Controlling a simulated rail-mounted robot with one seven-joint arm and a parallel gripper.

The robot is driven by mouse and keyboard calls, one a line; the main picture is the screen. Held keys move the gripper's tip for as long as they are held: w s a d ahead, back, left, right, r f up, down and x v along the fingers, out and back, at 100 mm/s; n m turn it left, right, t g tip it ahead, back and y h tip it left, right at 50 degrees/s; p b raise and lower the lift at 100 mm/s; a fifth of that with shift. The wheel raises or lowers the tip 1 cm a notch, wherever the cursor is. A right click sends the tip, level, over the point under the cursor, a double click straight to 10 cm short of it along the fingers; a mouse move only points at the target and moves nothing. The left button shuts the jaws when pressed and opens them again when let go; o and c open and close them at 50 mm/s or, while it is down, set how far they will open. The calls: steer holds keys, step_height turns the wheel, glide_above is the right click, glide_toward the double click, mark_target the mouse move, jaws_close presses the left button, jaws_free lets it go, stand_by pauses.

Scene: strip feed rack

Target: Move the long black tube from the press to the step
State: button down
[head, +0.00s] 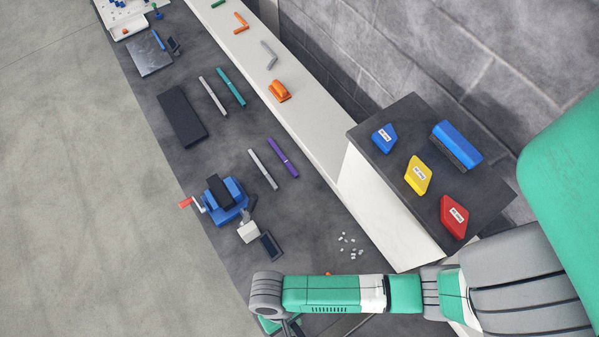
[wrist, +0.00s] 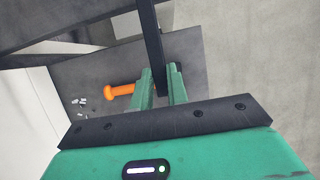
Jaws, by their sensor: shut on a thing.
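My gripper shows in the wrist view (wrist: 161,80), its two green fingers shut on the long black tube (wrist: 151,42). The tube runs from between the fingertips up to the top edge of that view, and its far end is out of the picture. In the head view my gripper is mostly hidden under my arm at the bottom edge. I cannot pick out the press for certain. A long white raised ledge (head: 285,120) along the wall may be the step, but I cannot be sure.
A blue vise-like device with a red handle (head: 236,190) stands on the dark bench. A black block (head: 181,116) and several thin bars lie farther back. A cabinet top (head: 395,112) holds coloured blocks. An orange knobbed piece (wrist: 121,91) lies left of my fingers.

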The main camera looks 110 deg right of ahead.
steer(key=w+a, duration=0.2)
steer(key=w, duration=0.4)
stand_by(0.3)
steer(key=shift+w, duration=0.1)
stand_by(0.3)
